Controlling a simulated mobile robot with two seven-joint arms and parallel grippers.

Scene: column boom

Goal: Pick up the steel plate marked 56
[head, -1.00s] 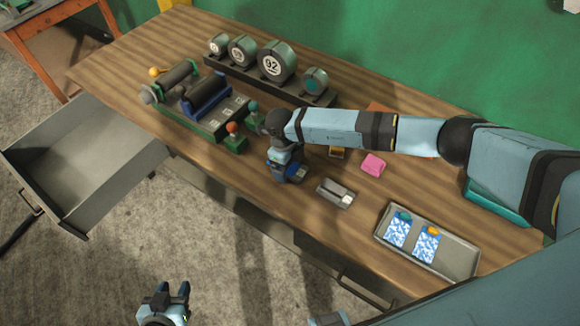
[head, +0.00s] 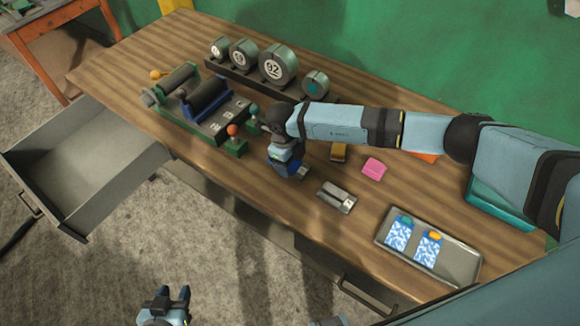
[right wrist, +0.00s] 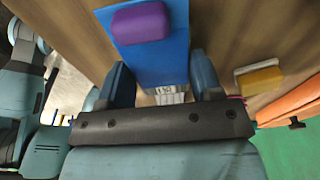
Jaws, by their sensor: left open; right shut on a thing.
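My right gripper (head: 291,172) is over the middle of the bench. In the right wrist view the right gripper (right wrist: 164,84) is shut on a small pale steel plate (right wrist: 171,97); dark marks show on it, but I cannot read them surely. In the head view a grey bit of the plate (head: 303,173) shows beside the fingers. Beyond it in the wrist view lies a blue card (right wrist: 155,60) with a purple block (right wrist: 140,22) on it. Several small marked plates (head: 228,116) sit on the green roller machine (head: 205,130). My left gripper (head: 173,297) is open and empty, low in front of the bench.
A grey slotted block (head: 337,197), a pink block (head: 374,168) and a yellow-topped block (head: 338,152) lie near the right gripper. A grey tray (head: 460,263) holds two patterned cards. Round numbered weights (head: 277,64) stand at the back. An open drawer (head: 80,165) juts out left.

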